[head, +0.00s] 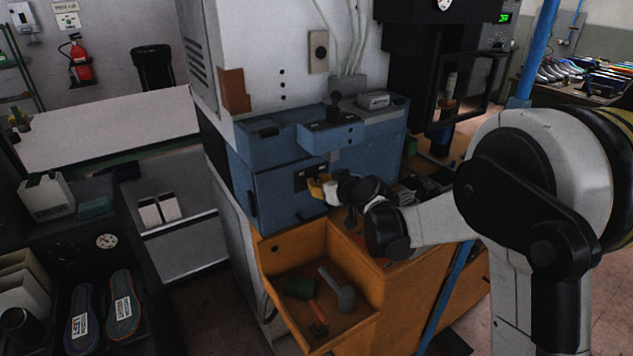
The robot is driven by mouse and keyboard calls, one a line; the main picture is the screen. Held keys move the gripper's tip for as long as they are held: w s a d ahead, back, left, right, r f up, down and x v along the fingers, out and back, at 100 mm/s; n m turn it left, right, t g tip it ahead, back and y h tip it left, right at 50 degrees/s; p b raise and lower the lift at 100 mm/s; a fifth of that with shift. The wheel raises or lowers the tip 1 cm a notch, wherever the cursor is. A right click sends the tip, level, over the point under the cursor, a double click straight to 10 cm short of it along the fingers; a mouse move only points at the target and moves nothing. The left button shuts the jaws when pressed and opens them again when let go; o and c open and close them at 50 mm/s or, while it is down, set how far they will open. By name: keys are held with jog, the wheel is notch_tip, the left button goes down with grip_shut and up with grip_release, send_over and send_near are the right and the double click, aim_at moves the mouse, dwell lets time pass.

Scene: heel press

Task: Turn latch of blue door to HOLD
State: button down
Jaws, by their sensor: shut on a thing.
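The blue door (281,205) is the front of a blue metal cabinet on the machine in the middle of the head view. It looks shut. A dark latch plate (300,181) sits near its upper right, with a small yellow latch handle (315,188) beside it. My gripper (325,190) reaches in from the right and is shut on the latch handle at the door's face. The fingers are small and partly hidden by my wrist. The latch's markings are too small to read, so I cannot tell which position it points to.
An open orange tray (272,262) with a hammer (338,290) and other tools juts out below the door. A black box with two insoles (123,305) stands at the left. A blue post (537,50) rises behind my arm. Dark items crowd the ledge right of the gripper.

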jog(key=m+y, duration=0.1)
jog(key=m, duration=0.1)
jog(key=m+g+y, duration=0.1)
jog(key=shift+w+d+f+m, duration=0.1)
jog(key=shift+w+d+m, duration=0.1)
jog(key=shift+m, duration=0.2)
jog(key=shift+m+g+y+b, duration=0.4)
jog(key=shift+m+y+b, duration=0.3)
jog(key=shift+m+y, duration=0.45)
jog(key=shift+m, duration=0.35)
jog(key=c, duration=1.5)
grip_release()
jog(key=shift+a+f, duration=0.1)
jog(key=shift+s, duration=0.1)
jog(key=v, duration=1.2)
